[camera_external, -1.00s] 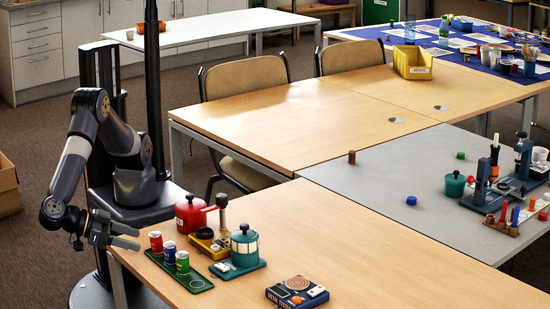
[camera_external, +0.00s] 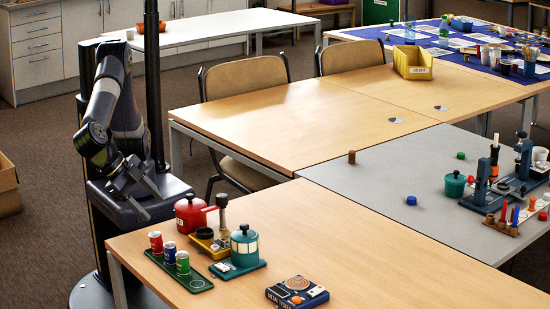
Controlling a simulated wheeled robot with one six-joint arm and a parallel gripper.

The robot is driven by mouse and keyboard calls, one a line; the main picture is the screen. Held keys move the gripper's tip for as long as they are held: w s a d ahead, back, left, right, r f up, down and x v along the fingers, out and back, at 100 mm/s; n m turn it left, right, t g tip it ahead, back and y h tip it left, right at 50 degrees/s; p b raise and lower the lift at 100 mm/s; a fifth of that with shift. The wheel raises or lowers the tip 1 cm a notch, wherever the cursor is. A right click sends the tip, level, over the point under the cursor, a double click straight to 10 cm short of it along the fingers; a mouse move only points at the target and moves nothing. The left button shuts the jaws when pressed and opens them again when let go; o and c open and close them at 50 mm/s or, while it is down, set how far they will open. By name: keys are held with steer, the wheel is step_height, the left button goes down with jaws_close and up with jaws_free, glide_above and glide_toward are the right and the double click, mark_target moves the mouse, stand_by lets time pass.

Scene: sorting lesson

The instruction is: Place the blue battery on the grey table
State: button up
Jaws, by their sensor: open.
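The blue battery (camera_external: 169,254) stands upright in a green tray (camera_external: 198,284) on the near wooden table, between a red battery (camera_external: 156,242) and a green battery (camera_external: 183,263). The grey table (camera_external: 390,168) is at the right, beyond the near wooden table. My gripper (camera_external: 146,190) is open and looks empty. It is above and behind the tray, beyond the wooden table's left edge, apart from the batteries.
A red pot (camera_external: 190,214), a yellow device (camera_external: 208,242), a teal pot (camera_external: 244,246) and a dark blue box (camera_external: 297,292) stand near the tray.

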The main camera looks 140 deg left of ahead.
mark_target(168, 243)
steer(key=a+r+m+h+p, duration=0.2)
steer(key=a+m+h+p, duration=0.1)
steer(key=m+h, duration=0.4)
steer(key=x, duration=0.2)
steer(key=s+x, duration=0.1)
steer(key=x, duration=0.2)
steer(key=s+x, duration=0.1)
steer(key=x, duration=0.2)
steer(key=shift+w+a+f, duration=0.1)
steer(key=shift+a+f, duration=0.05)
steer(key=shift+f, duration=0.45)
steer(key=shift+x, duration=3.1)
steer(key=shift+a, duration=0.2)
steer(key=shift+c, duration=0.4)
jaws_close()
